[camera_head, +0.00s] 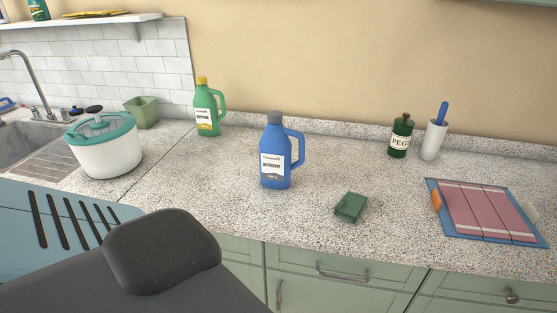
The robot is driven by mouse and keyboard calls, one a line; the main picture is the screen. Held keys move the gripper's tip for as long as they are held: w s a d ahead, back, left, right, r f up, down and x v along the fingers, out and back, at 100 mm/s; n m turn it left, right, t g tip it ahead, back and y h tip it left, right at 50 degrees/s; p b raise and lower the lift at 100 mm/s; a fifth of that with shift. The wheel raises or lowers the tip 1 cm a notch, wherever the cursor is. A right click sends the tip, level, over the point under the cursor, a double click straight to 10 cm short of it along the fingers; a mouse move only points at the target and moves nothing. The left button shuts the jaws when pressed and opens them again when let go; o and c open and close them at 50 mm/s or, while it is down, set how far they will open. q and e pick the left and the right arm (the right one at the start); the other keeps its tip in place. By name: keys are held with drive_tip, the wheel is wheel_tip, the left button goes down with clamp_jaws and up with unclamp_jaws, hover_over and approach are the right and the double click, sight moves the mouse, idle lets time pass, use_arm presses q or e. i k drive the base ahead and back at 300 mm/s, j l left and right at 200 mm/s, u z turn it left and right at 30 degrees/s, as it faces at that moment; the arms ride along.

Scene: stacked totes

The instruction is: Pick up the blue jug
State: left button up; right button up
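The blue jug (275,160) stands upright on the speckled countertop, near the middle of the head view. It has a grey cap, a handle on its right side and a white label reading "detergent". Nothing touches it and nothing hides it. Neither of my grippers shows in this view.
A green jug with a yellow cap (207,110) stands behind and left of it. A green sponge (351,207) lies front right. Left are a white pot with teal lid (106,150) and a sink (28,147). Right are a green jar (400,138), white holder (433,142) and pink-blue board (485,211).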

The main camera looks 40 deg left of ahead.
sight(275, 144)
drive_tip(key=i, duration=0.5)
drive_tip(key=u, duration=1.7)
